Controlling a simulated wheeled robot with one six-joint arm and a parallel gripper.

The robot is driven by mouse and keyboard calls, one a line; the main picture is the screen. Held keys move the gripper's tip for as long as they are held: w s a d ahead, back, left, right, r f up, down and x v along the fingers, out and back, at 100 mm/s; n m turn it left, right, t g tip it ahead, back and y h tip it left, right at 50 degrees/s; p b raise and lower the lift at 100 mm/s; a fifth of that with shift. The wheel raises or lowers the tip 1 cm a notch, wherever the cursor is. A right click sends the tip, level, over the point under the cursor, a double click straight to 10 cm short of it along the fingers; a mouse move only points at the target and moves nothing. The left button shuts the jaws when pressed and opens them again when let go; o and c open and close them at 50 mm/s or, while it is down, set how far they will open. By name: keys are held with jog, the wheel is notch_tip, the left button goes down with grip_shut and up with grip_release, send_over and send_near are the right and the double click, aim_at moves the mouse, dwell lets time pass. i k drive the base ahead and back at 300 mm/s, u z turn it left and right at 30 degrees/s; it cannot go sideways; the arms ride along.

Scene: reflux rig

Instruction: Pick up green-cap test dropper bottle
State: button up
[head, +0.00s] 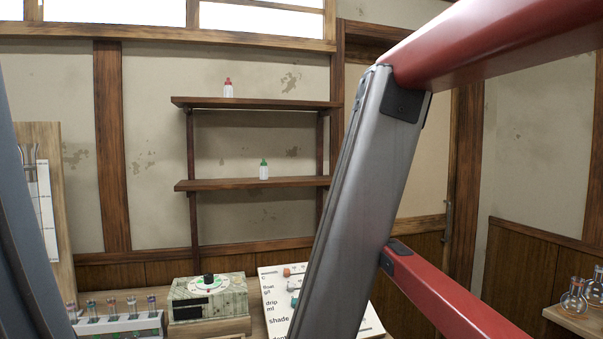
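The green-cap test dropper bottle (264,170) stands upright on the lower wall shelf (225,185), right of the shelf's middle. It is small and white with a green cap, and nothing touches it. A similar white bottle with a red cap (228,88) stands upright on the upper shelf (290,104). My arm crosses the right half of the head view, in front of the right ends of the shelves. My gripper does not show in this view.
Below the shelves are a box with a black knob (208,288), a rack of vials (118,325) and a white printed board (272,300) with small pieces on it. Glass flasks (575,296) stand at the far right. The wall around the green-cap bottle is clear.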

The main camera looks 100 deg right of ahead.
aim_at(263, 170)
jog(key=k, duration=0.9)
jog(key=z, duration=1.9)
